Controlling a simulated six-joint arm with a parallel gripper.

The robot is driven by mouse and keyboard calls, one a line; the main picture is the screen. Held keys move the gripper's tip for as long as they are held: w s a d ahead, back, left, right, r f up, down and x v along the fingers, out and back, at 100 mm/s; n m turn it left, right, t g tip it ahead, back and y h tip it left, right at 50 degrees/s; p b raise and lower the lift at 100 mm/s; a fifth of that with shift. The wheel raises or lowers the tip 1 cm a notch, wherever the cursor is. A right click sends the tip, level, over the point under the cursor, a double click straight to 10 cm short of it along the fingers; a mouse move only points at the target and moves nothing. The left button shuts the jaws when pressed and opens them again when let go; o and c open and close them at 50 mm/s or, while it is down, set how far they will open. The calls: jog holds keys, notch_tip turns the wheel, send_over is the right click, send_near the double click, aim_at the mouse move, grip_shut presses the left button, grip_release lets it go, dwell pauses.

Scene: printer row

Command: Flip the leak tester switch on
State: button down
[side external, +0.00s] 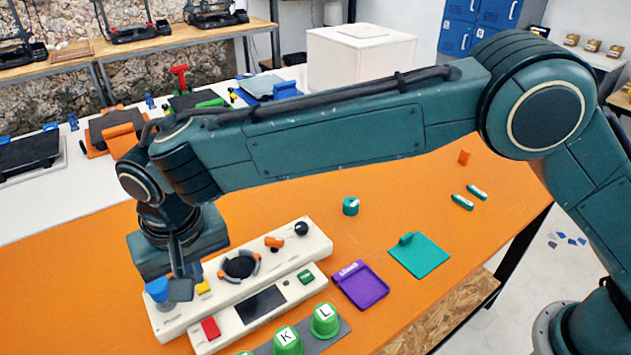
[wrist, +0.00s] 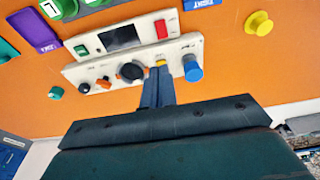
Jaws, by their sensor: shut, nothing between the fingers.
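A long white control panel (side external: 178,310) lies on the orange table and also shows in the wrist view (wrist: 73,74). It carries a blue knob (side external: 157,289) (wrist: 193,70), a small yellow switch (side external: 203,287) (wrist: 161,63), a black dial (side external: 238,265) (wrist: 131,72), an orange lever (side external: 274,242) and a black knob (side external: 301,229). I cannot read which part is the leak tester. My gripper (side external: 183,290) (wrist: 158,75) is shut and empty, pointing down at the panel's blue-knob end. Its tips are close beside the yellow switch; I cannot tell whether they touch.
A second white panel (side external: 285,305) with a dark screen, red block (side external: 210,328) and green button (side external: 305,277) lies alongside. Green lettered cups (side external: 325,320), a purple tray (side external: 361,287) and a teal plate (side external: 421,258) stand nearby. The orange table behind the panels is mostly clear.

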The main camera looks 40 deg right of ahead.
aim_at(211, 319)
jog(key=shift+f, duration=0.1)
jog(key=f, duration=0.4)
jog(key=w+f, duration=0.1)
jog(key=f, duration=0.4)
jog(key=w+f, duration=0.1)
jog(key=f, duration=0.3)
jog(key=shift+w+f, duration=0.25)
jog(key=shift+f, duration=0.05)
